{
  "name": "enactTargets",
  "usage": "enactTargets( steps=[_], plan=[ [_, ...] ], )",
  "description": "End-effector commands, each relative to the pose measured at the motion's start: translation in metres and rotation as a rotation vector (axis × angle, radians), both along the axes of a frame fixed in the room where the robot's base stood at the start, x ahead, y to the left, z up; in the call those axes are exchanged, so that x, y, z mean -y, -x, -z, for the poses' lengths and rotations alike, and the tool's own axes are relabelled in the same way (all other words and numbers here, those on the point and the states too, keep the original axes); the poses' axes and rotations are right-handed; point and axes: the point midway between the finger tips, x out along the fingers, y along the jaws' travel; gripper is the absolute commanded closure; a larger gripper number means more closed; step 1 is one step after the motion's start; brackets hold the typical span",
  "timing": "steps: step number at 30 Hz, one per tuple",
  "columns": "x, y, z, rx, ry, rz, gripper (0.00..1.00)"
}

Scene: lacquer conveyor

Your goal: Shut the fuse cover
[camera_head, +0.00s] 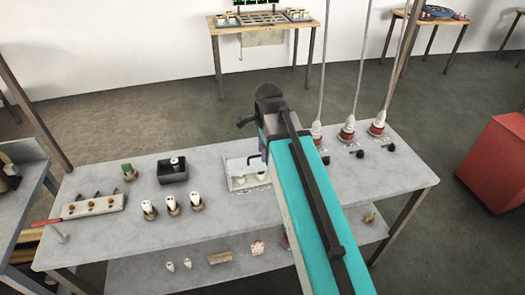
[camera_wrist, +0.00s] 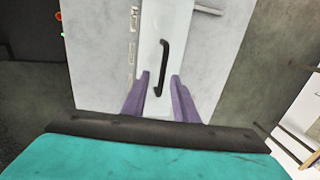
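A white panel (camera_wrist: 176,22) with a black bar handle (camera_wrist: 164,52) fills the middle of the wrist view; it looks like the fuse cover. In the head view a white fixture (camera_head: 238,183) stands on the grey table, partly hidden behind my arm. I cannot tell clearly how far its cover is open. My gripper (camera_wrist: 160,76) has its two purple fingers apart, one on each side of the handle's lower end. Nothing shows gripped, and I cannot tell whether the fingers touch the panel. In the head view my gripper (camera_head: 262,152) is mostly hidden beside the fixture.
The grey table (camera_head: 240,215) holds a black box (camera_head: 172,174), several white-topped cylinders (camera_head: 171,204) and a pegged block (camera_head: 94,206) on the left. Red-based hanging fittings (camera_head: 347,132) are at the right. A red cabinet (camera_head: 496,165) stands beyond the right end.

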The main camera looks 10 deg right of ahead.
Motion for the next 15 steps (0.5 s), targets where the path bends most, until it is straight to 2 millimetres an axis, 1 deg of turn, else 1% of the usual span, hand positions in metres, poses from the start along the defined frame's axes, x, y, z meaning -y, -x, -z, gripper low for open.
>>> enactTargets(
  steps=[8,15],
  plan=[
    [0.0,0.0,-0.006,0.002,0.0,0.0,0.74],
    [0.0,0.004,-0.023,0.003,0.0,0.0,0.74]
  ],
)
